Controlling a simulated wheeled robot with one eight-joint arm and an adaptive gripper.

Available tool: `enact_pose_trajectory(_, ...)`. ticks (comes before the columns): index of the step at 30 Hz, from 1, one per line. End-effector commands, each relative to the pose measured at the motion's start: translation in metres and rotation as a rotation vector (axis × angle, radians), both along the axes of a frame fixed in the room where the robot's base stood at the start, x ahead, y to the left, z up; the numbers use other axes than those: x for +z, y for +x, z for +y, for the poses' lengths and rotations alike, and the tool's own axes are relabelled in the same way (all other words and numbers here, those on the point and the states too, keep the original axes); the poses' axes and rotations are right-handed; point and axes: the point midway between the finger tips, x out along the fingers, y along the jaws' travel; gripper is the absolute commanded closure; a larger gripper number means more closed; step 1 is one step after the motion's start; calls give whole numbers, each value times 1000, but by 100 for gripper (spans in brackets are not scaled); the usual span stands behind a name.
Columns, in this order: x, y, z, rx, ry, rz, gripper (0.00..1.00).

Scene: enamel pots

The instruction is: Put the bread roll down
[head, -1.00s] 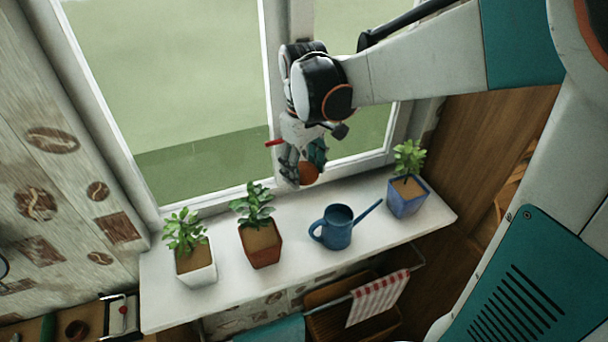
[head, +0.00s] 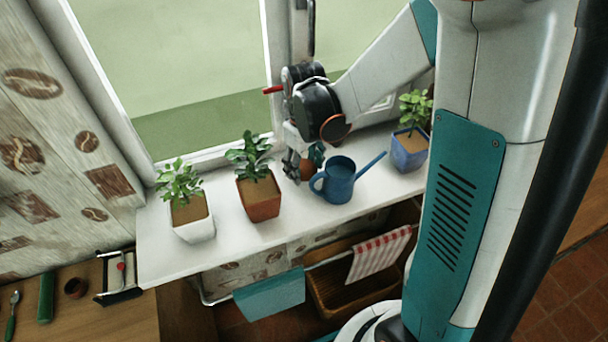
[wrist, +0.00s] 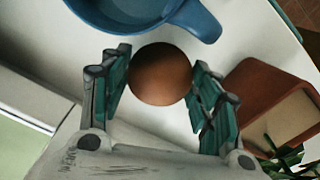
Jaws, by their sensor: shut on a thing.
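The bread roll (head: 306,171) is round and brown. In the head view it is between the fingers of my gripper (head: 303,163), between the red-brown pot and the blue watering can (head: 339,182). The wrist view shows the roll (wrist: 160,75) with a green-padded finger on each side, so my gripper (wrist: 159,88) is shut on it. The fingers point down at the white windowsill (head: 165,255). The roll is low over the sill; I cannot tell whether it touches it. The can (wrist: 150,15) is close beyond the roll in the wrist view.
A red-brown potted plant (head: 259,197) stands left of my gripper, and a white potted plant (head: 192,218) further left. A blue potted plant (head: 409,150) stands right of the can. The window is behind. Bare sill lies in front of the pots.

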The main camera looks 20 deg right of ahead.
Motion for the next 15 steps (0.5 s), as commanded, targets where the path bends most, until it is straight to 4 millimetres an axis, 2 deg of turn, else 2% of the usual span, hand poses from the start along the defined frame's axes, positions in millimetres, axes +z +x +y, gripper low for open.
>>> enact_pose_trajectory(7,-36,0,0,0,0,0,67)
enact_pose_trajectory(15,-37,0,0,0,0,0,67)
